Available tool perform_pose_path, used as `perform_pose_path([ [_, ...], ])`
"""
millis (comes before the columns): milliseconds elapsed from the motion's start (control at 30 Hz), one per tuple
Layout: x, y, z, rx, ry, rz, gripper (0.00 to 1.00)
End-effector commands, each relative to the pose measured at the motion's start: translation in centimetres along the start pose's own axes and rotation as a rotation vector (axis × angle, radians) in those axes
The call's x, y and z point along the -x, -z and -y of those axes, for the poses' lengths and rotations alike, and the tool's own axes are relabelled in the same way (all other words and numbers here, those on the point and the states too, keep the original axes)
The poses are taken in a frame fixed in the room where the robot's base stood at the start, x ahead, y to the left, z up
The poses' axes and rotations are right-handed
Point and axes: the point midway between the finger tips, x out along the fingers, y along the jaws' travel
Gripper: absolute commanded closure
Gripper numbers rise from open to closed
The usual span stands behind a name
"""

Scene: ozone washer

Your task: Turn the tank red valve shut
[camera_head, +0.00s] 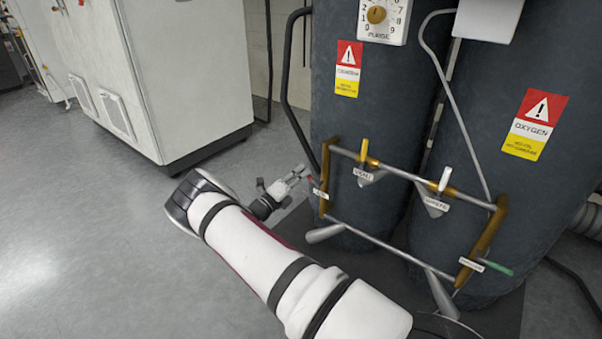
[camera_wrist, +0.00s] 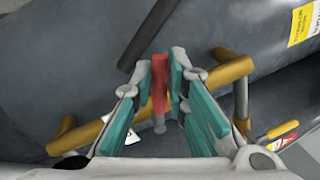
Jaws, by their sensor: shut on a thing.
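The red valve handle (camera_wrist: 159,84) stands between the two teal-padded fingers of my gripper (camera_wrist: 161,92) in the wrist view, and the fingers are shut on it. In the head view my gripper (camera_head: 301,175) reaches the left end of the valve frame, where a small bit of the red handle (camera_head: 313,182) shows at the fingertips. The brass-coloured pipe (camera_wrist: 75,142) runs behind the fingers in the wrist view. The dark tank (camera_head: 345,115) stands behind the frame. Part of the handle and its stem is hidden by the fingers.
White-handled (camera_head: 445,178) and yellow-handled (camera_head: 364,150) valves sit on the upper pipe, and a green-handled valve (camera_head: 495,267) is at lower right. A black hose (camera_head: 289,90) runs down left of the tank. A white cabinet (camera_head: 185,75) stands at left. The floor (camera_head: 90,220) between is clear.

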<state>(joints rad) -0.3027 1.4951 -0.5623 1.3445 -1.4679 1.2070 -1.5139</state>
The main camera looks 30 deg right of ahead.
Motion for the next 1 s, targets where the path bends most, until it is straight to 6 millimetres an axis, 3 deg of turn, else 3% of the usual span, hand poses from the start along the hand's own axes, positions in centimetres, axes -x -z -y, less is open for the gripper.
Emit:
perform_pose_path([
  [500,0.5,1.0,-2.1,0.327,-0.004,0.067,1.0],
  [1000,0.6,1.2,-2.5,0.388,-0.005,0.078,1.0],
])
